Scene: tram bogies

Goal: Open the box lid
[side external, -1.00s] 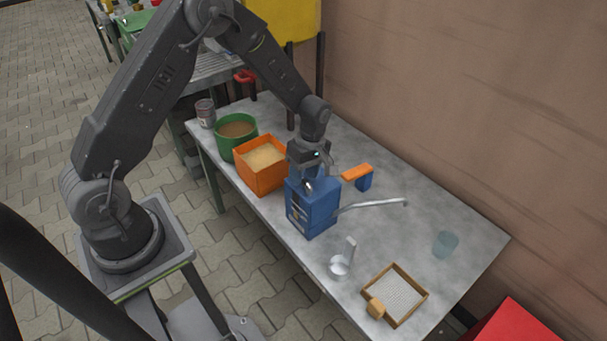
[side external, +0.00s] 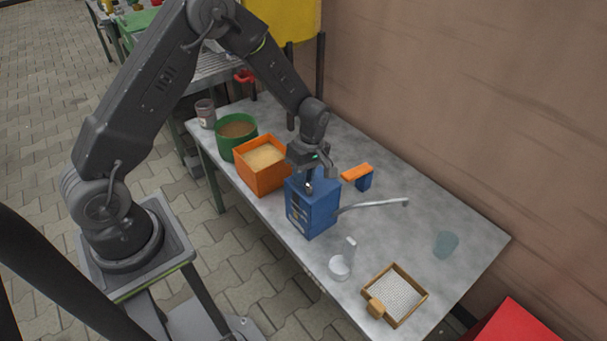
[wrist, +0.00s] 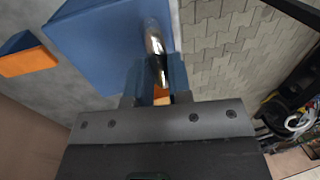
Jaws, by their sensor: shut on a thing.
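The blue box (side external: 312,212) stands upright near the front edge of the table. My gripper (side external: 309,183) is at the top of the box, on its front side. In the wrist view the box's blue face (wrist: 108,40) fills the upper left. A shiny metal handle (wrist: 154,42) runs down from it to between my blue fingers (wrist: 157,82). My gripper is shut on this handle. The gripper covers much of the box top in the side view, so I cannot tell whether the lid has lifted.
An orange bin (side external: 262,178) and a green bucket (side external: 234,153) stand left of the box. A bent metal rod (side external: 375,205) sticks out to its right. An orange-and-blue block (side external: 357,174) lies behind. A metal scoop (side external: 340,266) and wooden-framed sieve (side external: 413,278) lie right.

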